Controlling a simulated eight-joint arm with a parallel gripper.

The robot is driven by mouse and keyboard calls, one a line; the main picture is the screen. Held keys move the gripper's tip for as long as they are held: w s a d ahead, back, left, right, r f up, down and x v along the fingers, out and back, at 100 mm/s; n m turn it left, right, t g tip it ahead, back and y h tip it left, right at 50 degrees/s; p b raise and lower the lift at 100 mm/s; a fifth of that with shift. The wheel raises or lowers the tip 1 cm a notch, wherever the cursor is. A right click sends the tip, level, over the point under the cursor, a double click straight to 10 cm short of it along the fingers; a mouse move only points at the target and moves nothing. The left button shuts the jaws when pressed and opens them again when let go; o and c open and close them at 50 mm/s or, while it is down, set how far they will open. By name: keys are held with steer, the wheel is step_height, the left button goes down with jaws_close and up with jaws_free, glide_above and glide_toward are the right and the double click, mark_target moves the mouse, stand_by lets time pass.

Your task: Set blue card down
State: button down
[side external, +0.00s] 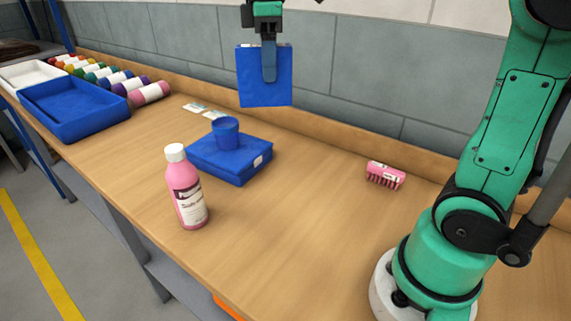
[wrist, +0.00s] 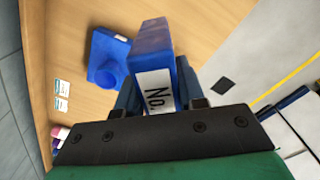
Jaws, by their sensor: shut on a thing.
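The blue card (side external: 252,88) is a flat blue panel, held upright in the air well above the wooden table. My gripper (side external: 269,74) is shut on its upper part, with one finger across the near face. The card touches nothing but my gripper. The far finger is hidden behind the card in the side view.
A blue block (side external: 215,163) with a blue cup (side external: 225,133) on top sits mid-table. A pink bottle (side external: 187,192) stands in front of it. A pink brush (side external: 386,175) lies to the right. Blue (side external: 100,122) and white trays and several coloured rolls are left. Table between block and brush is clear.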

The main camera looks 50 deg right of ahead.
steer(key=w+d+f+m, duration=0.1)
steer(key=d+f+m, duration=0.2)
steer(key=d+m, duration=1.1)
steer(key=d+f+n, duration=0.2)
steer(key=f, duration=0.4)
steer(key=d+f+n, duration=0.1)
steer(key=f+n, duration=0.1)
steer(key=f, duration=0.4)
steer(key=d+f+n, duration=0.2)
steer(key=f, duration=0.5)
steer(key=shift+w+d, duration=0.1)
steer(key=shift+d, duration=0.2)
steer(key=shift+f, duration=0.2)
steer(key=c, duration=0.5)
jaws_free()
steer(key=shift+c, duration=0.2)
